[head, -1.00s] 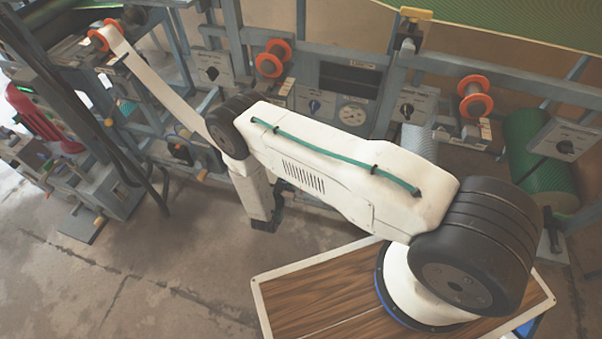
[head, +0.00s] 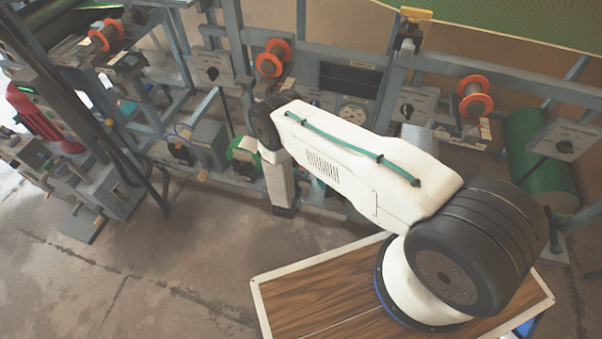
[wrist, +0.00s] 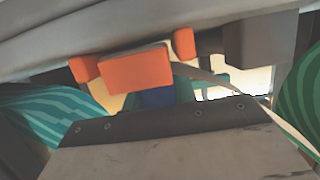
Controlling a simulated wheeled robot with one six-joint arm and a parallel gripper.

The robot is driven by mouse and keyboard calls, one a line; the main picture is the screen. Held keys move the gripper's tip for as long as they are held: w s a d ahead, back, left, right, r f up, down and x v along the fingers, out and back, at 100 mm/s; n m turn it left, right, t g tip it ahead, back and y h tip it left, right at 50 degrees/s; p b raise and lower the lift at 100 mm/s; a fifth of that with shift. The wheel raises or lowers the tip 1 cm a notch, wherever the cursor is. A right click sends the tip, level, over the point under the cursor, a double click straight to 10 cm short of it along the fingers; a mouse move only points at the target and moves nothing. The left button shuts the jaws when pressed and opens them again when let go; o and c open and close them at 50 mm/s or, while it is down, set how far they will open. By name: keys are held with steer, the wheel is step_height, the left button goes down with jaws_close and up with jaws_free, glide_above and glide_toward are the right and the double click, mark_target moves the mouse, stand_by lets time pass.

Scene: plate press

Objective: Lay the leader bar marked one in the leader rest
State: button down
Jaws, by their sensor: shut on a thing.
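My gripper (head: 285,210) hangs at the lower end of my arm, in front of the machine frame and beside a green-covered roll; its fingers cannot be made out in the head view. In the wrist view an orange block (wrist: 136,70) lies across the middle, with smaller orange pieces at both sides. It may be part of the leader bar, but I cannot read a mark on it. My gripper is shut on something. A thin pale strip (wrist: 212,77) runs rightward behind the block. I cannot pick out the leader rest for certain.
Striped green rolls flank the wrist view at left (wrist: 45,115) and right (wrist: 302,95). In the head view, orange-flanged spools (head: 273,58) (head: 474,96) and control boxes line the frame. A red-cased machine (head: 38,118) stands at far left. The concrete floor (head: 150,265) in front is clear.

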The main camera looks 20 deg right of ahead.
steer(key=shift+f, duration=0.15)
steer(key=c, duration=1.1)
jaws_free()
steer(key=shift+s+a+r, duration=0.2)
steer(key=v, duration=1.1)
steer(key=shift+s+r, duration=0.15)
steer(key=shift+s, duration=0.05)
